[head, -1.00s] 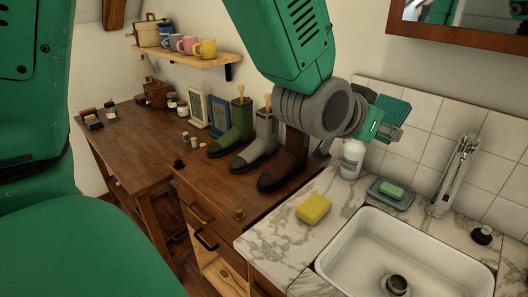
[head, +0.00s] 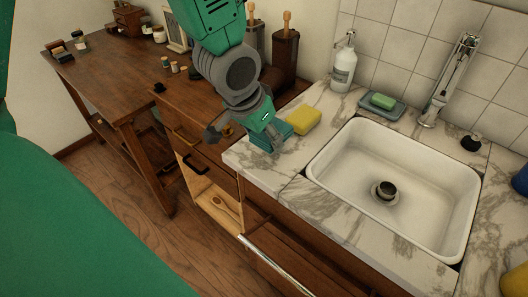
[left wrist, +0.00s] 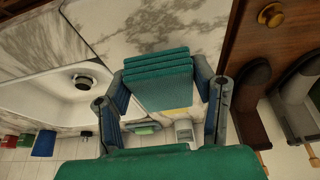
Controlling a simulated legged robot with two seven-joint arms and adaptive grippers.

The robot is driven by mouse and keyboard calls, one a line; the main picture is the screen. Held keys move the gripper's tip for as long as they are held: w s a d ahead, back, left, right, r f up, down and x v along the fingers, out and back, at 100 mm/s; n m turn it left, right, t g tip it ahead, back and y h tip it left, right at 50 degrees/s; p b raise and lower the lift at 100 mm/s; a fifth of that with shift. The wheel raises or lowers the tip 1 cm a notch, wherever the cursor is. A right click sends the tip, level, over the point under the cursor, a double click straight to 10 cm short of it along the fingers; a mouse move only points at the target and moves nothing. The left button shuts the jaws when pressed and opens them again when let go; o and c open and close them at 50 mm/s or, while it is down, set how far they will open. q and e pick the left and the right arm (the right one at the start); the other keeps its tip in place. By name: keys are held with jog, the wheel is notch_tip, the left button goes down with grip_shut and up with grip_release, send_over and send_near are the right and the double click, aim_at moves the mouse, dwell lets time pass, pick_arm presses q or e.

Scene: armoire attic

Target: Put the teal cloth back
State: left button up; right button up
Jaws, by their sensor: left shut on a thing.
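My left gripper (head: 262,132) is shut on the folded teal cloth (head: 278,138), low over the marble counter's front left corner. The cloth shows clearly in the left wrist view (left wrist: 158,80) as a stack of folded layers between the two fingers (left wrist: 160,98). In the head view the hand hides part of the cloth, and I cannot tell whether it touches the counter. A yellow sponge (head: 303,119) lies just right of it. My right gripper is not in view.
The white sink (head: 400,180) is to the right. A soap bottle (head: 343,65) and a green soap on a dish (head: 382,101) stand behind.

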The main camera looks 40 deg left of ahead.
aim_at(264, 158)
pick_arm(q)
notch_tip(264, 158, down, 4)
jog(key=shift+s+r+b, duration=0.1)
jog(key=shift+s+b, duration=0.05)
jog(key=shift+b, duration=0.35)
jog(key=shift+f, duration=0.3)
jog(key=shift+r, duration=0.1)
jog(key=shift+c, duration=0.5)
jog(key=o, duration=1.1)
